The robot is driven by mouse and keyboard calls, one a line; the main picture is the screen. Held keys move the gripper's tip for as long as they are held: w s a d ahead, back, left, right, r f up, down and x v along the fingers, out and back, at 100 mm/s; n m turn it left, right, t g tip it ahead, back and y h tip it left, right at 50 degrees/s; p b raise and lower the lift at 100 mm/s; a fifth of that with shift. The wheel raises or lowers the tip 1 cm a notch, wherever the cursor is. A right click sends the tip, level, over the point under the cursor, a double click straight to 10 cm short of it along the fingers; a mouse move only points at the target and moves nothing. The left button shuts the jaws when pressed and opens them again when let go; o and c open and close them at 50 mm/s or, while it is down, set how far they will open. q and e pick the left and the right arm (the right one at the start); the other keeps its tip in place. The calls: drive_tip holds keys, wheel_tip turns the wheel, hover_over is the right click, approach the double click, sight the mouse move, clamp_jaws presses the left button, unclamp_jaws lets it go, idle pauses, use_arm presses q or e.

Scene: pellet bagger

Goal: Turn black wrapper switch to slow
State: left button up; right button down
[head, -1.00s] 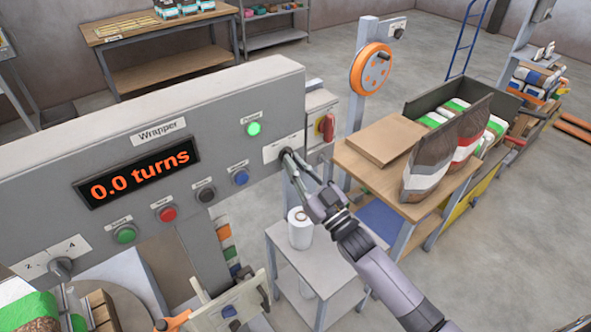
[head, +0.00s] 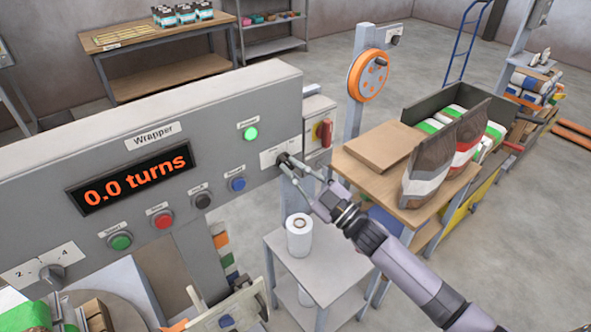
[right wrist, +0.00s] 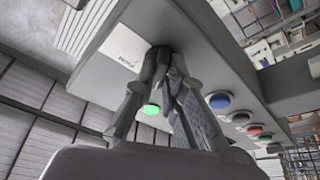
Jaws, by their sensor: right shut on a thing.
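The black wrapper switch (head: 282,158) sits on a white label plate (head: 270,156) at the right end of the grey Wrapper panel. My right gripper (head: 288,164) is at the switch, with its two fingers shut on the knob. In the right wrist view, the fingertips (right wrist: 162,68) close around the dark knob beside its white plate (right wrist: 122,47). The fingers cover most of the knob, so its pointer direction and the plate's markings are not readable. My left gripper is not in view.
The panel (head: 230,115) carries a display (head: 135,177) reading 0.0 turns, a lit green lamp (head: 250,134) and several buttons. A red rotary switch (head: 325,132) is close on the right. A small table (head: 320,265) with a white roll (head: 299,235) stands below my arm.

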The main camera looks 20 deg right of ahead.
drive_tip(key=shift+w+r, duration=0.1)
drive_tip(key=shift+r, duration=0.35)
drive_tip(key=c, duration=1.8)
unclamp_jaws()
drive_tip(key=shift+d, duration=0.1)
drive_tip(key=shift+o, duration=0.7)
drive_tip(key=shift+w+a+f, duration=0.1)
drive_tip(key=shift+a+f, duration=0.05)
drive_tip(key=shift+a, duration=0.05)
drive_tip(key=v, duration=1.2)
drive_tip(key=shift+f, duration=0.2)
